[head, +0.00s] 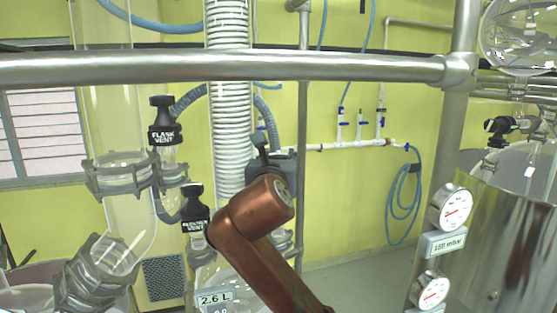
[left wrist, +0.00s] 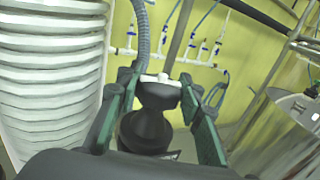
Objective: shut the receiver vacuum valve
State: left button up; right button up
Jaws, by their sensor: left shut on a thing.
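The receiver vacuum valve shows in the left wrist view as a black knob (left wrist: 157,96) above a dark tapered body. In the head view only a small dark part of it (head: 259,140) shows above my wrist. My left gripper (left wrist: 160,100) has its green-edged fingers on both sides of the knob, shut on it. In the head view the gripper (head: 272,162) is mostly hidden behind my brown arm link. The receiver vent valve (head: 195,218) and the flask vent valve (head: 162,132), both black and labelled, stand to the left. My right gripper is not in view.
A horizontal metal rail (head: 200,68) crosses in front, above the valve. A white coiled condenser (head: 228,110) stands just left of the gripper. A grey-blue hose (head: 266,115) runs down beside the valve. Gauges (head: 451,207) and a steel vessel (head: 505,245) are at right.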

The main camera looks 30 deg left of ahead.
pick_arm(q)
jog(key=shift+m+t+h, duration=0.4)
jog(key=shift+m+h, duration=0.2)
jog(key=shift+h, duration=0.2)
jog(key=shift+h+b, duration=0.3)
jog(key=o, duration=1.2)
jog(key=shift+d, duration=0.1)
jog(key=shift+s, duration=0.2)
jog(key=shift+v, duration=3.8)
